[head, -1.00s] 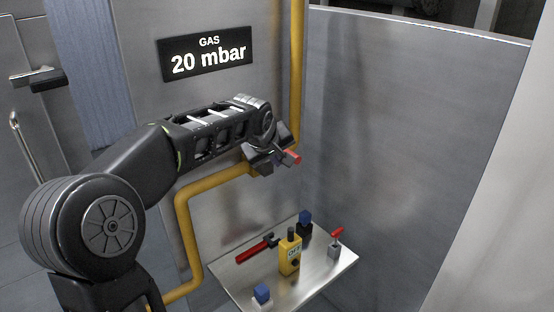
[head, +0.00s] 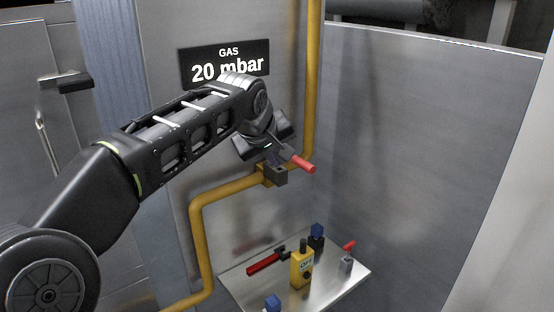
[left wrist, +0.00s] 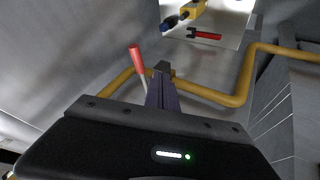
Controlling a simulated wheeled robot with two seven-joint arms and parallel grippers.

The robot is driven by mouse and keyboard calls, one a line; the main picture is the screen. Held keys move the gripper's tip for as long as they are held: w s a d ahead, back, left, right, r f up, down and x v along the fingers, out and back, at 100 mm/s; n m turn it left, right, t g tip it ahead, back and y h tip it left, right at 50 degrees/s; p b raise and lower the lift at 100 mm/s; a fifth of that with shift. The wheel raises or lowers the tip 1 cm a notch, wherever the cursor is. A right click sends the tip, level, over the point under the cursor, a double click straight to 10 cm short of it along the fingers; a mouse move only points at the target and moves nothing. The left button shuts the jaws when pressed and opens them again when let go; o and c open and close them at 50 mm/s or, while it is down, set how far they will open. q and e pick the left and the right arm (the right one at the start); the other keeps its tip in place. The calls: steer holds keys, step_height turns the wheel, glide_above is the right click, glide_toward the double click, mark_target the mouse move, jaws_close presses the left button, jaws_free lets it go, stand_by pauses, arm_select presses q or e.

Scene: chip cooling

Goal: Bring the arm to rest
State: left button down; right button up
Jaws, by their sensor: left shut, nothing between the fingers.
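My left arm comes in from the left in the head view, and its gripper (head: 272,156) is in front of the gas valve (head: 276,174) on the yellow pipe. The fingers are shut with nothing seen between them. In the left wrist view the shut fingers (left wrist: 162,95) point toward the valve body (left wrist: 163,68). The valve's red handle (head: 303,164) sticks out to the right of the fingers; it also shows in the left wrist view (left wrist: 136,58). I cannot tell whether the fingers touch the valve. My right gripper is in neither view.
Below, a metal shelf (head: 338,289) holds a yellow device (head: 301,268), a red-handled wrench (head: 263,264), a small red-lever valve (head: 346,262) and blue-topped parts. The yellow pipe (head: 197,232) runs along the wall under a gas sign (head: 225,64). Open space lies right of the pipe.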

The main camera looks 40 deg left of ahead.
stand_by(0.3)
arm_select(q)
steer(key=w+d+f+m+t+h, duration=0.3)
steer(key=w+d+f+m, duration=0.3)
steer(key=w+d+f, duration=0.3)
steer(key=d+f+m+g+h, duration=0.1)
steer(key=d+f, duration=0.2)
steer(key=f, duration=0.3)
steer(key=s+d+f+m, duration=0.1)
steer(key=d+f, duration=0.2)
steer(key=f, duration=0.3)
steer(key=d+f+m+g+h, duration=0.1)
steer(key=d+f, duration=0.2)
steer(key=f, duration=0.3)
steer(key=s+d+f+g, duration=0.1)
steer(key=s+d+f, duration=0.35)
steer(key=f, duration=0.35)
steer(key=s+d+f+g, duration=0.1)
steer(key=s+d+f, duration=0.2)
steer(key=s+f, duration=0.45)
steer(key=s+d+f+g, duration=0.3)
steer(key=s+f, duration=0.4)
steer(key=s, duration=0.3)
steer(key=s+d+f+m+g+h, duration=0.1)
steer(key=s+d+f+g, duration=0.2)
steer(key=s+f, duration=0.4)
steer(key=s+d, duration=0.1)
steer(key=s, duration=0.2)
steer(key=shift+s, duration=0.2)
